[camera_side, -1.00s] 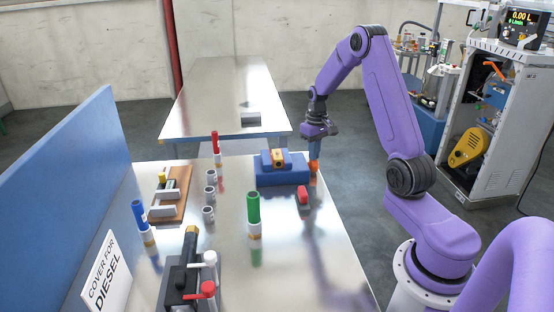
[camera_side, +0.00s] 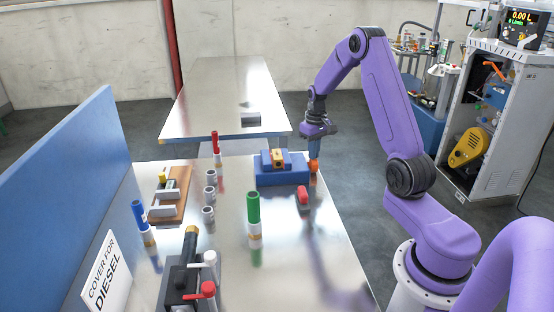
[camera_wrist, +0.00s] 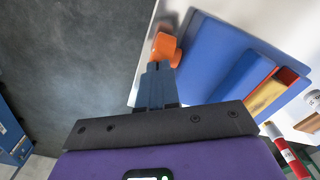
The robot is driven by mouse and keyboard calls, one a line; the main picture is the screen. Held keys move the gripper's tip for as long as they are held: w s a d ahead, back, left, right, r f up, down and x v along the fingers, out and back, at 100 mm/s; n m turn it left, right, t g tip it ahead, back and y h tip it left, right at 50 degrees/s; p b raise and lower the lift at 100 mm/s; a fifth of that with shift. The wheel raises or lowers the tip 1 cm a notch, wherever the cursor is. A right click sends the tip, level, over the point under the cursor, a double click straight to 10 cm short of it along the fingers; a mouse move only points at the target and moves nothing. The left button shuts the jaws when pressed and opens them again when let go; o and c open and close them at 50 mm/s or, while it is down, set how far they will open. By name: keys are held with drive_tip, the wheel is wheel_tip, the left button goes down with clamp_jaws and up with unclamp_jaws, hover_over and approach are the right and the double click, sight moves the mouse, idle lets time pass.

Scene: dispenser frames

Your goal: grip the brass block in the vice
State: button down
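The blue vice (camera_side: 283,177) sits near the far right edge of the metal table, and it fills the upper right of the wrist view (camera_wrist: 205,50). The brass block (camera_side: 278,158) lies between its jaws; it also shows in the wrist view (camera_wrist: 266,98). An orange knob (camera_side: 314,167) is at the vice's right end, and it shows in the wrist view (camera_wrist: 166,47). My gripper (camera_side: 315,154) points down over the knob, with its blue-grey fingers (camera_wrist: 157,68) at it. The fingers look close together; whether they clamp the knob is unclear.
A red object (camera_side: 303,197) lies in front of the vice. A green-topped cylinder (camera_side: 253,207), several small grey cups (camera_side: 209,195) and a wooden board (camera_side: 178,190) stand to the left. A blue panel (camera_side: 75,190) borders the left side. Bare table lies at the front right.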

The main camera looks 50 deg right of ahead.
drive_tip(key=shift+w+d+f, duration=0.1)
drive_tip(key=shift+w+d, duration=0.1)
drive_tip(key=shift+w, duration=0.1)
idle(0.5)
idle(0.4)
drive_tip(key=shift+d+r, duration=0.1)
drive_tip(key=shift+r, duration=0.75)
drive_tip(key=shift+s+a, duration=0.9)
drive_tip(key=shift+f, duration=0.8)
drive_tip(key=shift+w+d, duration=0.25)
drive_tip(key=shift+w, duration=0.05)
idle(1.1)
